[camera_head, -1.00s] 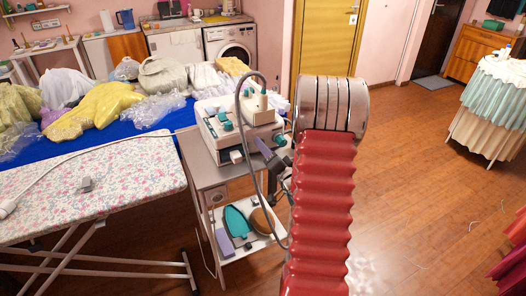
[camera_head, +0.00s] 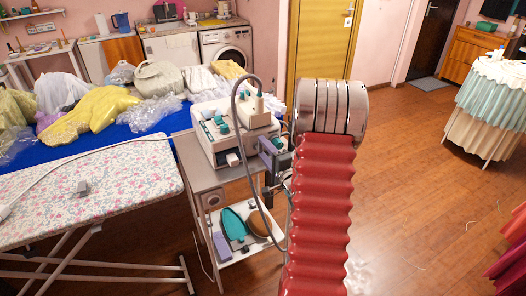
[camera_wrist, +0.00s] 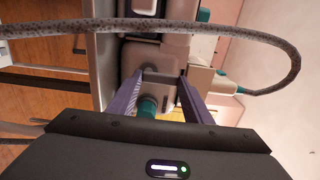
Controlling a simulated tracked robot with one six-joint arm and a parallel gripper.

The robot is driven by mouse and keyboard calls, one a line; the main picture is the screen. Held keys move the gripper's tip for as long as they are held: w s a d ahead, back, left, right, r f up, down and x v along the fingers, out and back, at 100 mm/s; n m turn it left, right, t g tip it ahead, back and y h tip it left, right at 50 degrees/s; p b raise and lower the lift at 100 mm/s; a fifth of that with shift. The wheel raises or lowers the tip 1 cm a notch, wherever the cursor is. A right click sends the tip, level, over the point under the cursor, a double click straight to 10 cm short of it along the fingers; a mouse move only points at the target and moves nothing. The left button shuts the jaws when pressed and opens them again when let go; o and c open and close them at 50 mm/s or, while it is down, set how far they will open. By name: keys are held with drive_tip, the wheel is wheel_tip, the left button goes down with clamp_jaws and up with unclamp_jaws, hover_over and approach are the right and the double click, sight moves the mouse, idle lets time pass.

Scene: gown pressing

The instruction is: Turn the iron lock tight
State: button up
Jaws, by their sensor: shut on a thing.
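The white and grey steam station (camera_head: 232,142) stands on the trolley, with a white iron (camera_head: 254,112) upright on top. In the wrist view, a teal knob (camera_wrist: 148,107), seemingly the iron lock, sits between the two purple-grey fingers of my gripper (camera_wrist: 158,82). The fingers reach the station's side, and my gripper is shut on the knob. In the head view my gripper (camera_head: 272,158) is at the station's right side, partly hidden by my red arm. The knob's exact turn cannot be read.
A grey hose (camera_wrist: 200,28) arcs across close to my gripper. The trolley (camera_head: 200,178) has a lower shelf with brushes. A flowered ironing board (camera_head: 90,185) stands left, and a blue table (camera_head: 110,136) with bagged clothes behind.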

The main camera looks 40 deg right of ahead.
drive_tip(key=shift+d+f, duration=0.1)
drive_tip(key=shift+f, duration=0.05)
drive_tip(key=o, duration=1.1)
drive_tip(key=shift+c, duration=0.2)
drive_tip(key=shift+s, duration=0.15)
drive_tip(key=v, duration=1.3)
drive_tip(key=shift+s+a, duration=0.2)
drive_tip(key=shift+s, duration=0.05)
